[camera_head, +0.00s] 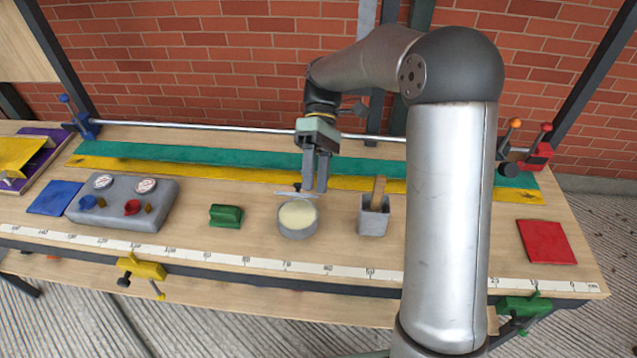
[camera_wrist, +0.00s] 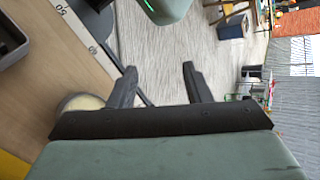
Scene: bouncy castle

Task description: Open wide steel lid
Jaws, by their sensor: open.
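A round grey steel pot (camera_head: 298,234) stands on the workbench with its cream-coloured inside showing. A thin grey lid (camera_head: 291,194) with a small dark knob is seen nearly edge-on at the pot's back rim, raised off the opening. My gripper (camera_head: 315,187) points down just behind and right of the lid. Its fingers partly overlap the lid's right end, and I cannot tell whether they touch it. In the wrist view my gripper (camera_wrist: 157,80) has its fingers apart with nothing between them. The pot (camera_wrist: 66,106) shows there beside the left finger, partly hidden.
A grey square holder (camera_head: 373,222) with a wooden piece stands right of the pot. A green block (camera_head: 226,216) and a grey gauge box (camera_head: 118,213) lie to the left. A rail (camera_head: 230,127) runs along the back. A red plate (camera_head: 546,242) lies far right.

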